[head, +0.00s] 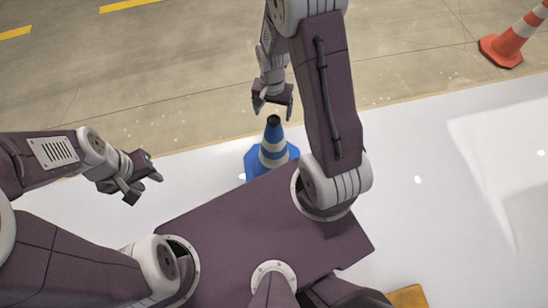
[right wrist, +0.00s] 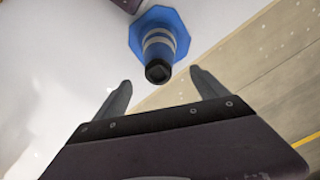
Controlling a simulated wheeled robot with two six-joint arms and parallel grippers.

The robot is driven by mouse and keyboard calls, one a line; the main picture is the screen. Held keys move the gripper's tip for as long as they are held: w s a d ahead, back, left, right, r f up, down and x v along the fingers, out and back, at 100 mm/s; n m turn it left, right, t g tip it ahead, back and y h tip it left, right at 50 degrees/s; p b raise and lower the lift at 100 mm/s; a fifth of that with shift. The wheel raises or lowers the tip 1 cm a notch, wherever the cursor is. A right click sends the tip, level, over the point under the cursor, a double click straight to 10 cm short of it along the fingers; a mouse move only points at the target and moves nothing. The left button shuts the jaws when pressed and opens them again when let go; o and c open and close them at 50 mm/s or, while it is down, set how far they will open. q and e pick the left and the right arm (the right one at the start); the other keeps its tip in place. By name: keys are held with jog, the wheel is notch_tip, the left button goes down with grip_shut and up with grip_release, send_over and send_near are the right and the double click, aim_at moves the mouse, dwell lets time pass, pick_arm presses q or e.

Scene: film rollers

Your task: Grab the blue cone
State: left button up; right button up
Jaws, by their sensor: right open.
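The blue cone (head: 273,150) has white bands and a dark tip, and stands upright on the white floor near its edge, just beyond my base. My right gripper (head: 272,108) is open and empty, above and just beyond the cone's tip. In the right wrist view the cone (right wrist: 160,42) lies ahead of the two spread fingers (right wrist: 160,92), its tip near the gap between them. My left gripper (head: 146,190) hangs to the left of the cone, apart from it. Its fingers look spread, with nothing between them.
An orange cone with white bands (head: 512,40) stands at the far right on the tan floor (head: 420,60). A yellow-orange object (head: 408,296) shows at the bottom edge. The white floor (head: 420,220) to the right is clear. Yellow lines mark the far left floor.

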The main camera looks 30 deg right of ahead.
aim_at(273, 120)
jog(key=shift+f, duration=0.3)
notch_tip(273, 120, down, 4)
jog(key=shift+r+b, duration=0.1)
jog(key=shift+b, duration=0.9)
notch_tip(273, 120, down, 5)
jog(key=b, duration=0.3)
jog(key=shift+d+f, duration=0.15)
jog(key=shift+f, duration=0.05)
jog(key=shift+r, duration=0.15)
grip_shut()
